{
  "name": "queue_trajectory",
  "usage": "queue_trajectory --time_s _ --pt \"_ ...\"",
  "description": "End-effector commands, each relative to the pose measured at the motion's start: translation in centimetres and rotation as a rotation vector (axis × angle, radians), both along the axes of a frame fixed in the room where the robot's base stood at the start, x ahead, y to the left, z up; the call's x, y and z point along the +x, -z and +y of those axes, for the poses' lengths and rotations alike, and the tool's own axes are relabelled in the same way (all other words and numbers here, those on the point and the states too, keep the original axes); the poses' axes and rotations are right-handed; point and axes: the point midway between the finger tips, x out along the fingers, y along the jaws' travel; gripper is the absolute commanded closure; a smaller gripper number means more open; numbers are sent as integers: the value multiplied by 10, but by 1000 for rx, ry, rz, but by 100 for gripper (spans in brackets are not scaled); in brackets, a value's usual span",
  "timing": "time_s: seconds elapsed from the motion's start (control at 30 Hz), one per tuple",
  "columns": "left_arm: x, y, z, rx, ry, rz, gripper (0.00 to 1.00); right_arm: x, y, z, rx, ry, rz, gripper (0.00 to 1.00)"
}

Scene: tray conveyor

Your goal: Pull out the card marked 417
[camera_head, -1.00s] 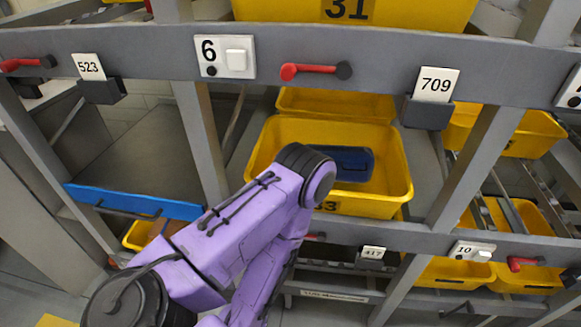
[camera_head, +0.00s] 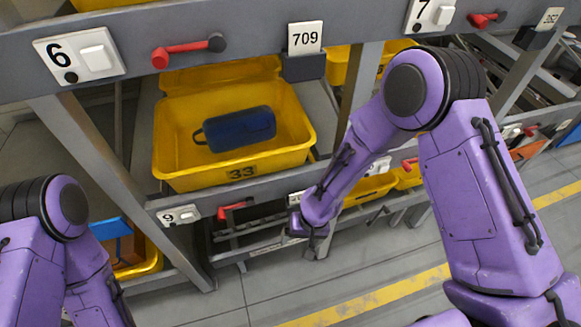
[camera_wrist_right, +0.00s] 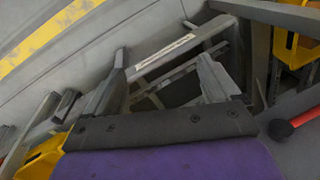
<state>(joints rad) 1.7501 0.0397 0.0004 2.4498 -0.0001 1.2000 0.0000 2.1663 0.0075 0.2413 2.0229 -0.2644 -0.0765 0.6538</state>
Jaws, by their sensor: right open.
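A small white card (camera_head: 296,198) sits on the lower beam, to the right of and below the yellow bin 33. My right wrist partly covers it, and its number cannot be read now; the earlier head view shows 417 at this place. My right gripper (camera_head: 312,245) hangs just below and right of the card, in front of the lower shelf. In the right wrist view its two fingers (camera_wrist_right: 166,75) are spread apart with nothing between them. The card cannot be made out in that view. My left arm shows at the lower left; its gripper is out of view.
Card 709 (camera_head: 305,38) stands in a holder on the upper beam. Red levers sit on the upper beam (camera_head: 188,50) and lower beam (camera_head: 234,208). Yellow bin 33 (camera_head: 168,150) holds a dark blue case (camera_head: 240,130). Floor is free at the lower middle.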

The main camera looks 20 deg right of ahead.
Motion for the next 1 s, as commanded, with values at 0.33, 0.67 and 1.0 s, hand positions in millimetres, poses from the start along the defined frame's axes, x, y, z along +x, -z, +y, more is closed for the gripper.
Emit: queue_trajectory --time_s 0.33,0.67,1.0 --pt "0 -23 0 0 0 0 62 93 -159 -3 -338 -187 -30 11" --pt "0 -23 0 1 0 0 62 98 -109 -13 -354 -188 -26 11" --pt "0 -25 0 1 0 0 62 103 -61 -20 -353 -190 -28 11"
